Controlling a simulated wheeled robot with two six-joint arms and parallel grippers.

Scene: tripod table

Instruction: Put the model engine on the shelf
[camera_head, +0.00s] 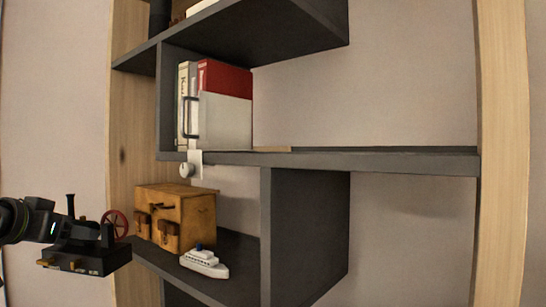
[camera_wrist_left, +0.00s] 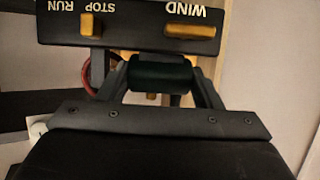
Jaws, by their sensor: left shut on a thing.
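The model engine (camera_head: 88,262) has a black base with yellow knobs, a thin dark chimney and a red spoked wheel. My left gripper (camera_head: 70,229) comes in from the left and is shut on it, holding it in the air at the lower left, in front of the shelf's left edge. In the left wrist view the engine's base (camera_wrist_left: 130,22) shows the words STOP, RUN and WIND, and the left gripper (camera_wrist_left: 160,75) closes around a dark green cylinder on it. The shelf (camera_head: 330,162) is dark grey with light wood side posts. My right gripper is not in view.
The middle board holds binders (camera_head: 225,115) at its left; its right part is bare. A brown wooden box (camera_head: 178,215) and a white toy ship (camera_head: 204,262) stand on the lower board (camera_head: 238,247). A grey upright divider (camera_head: 300,235) closes its right side.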

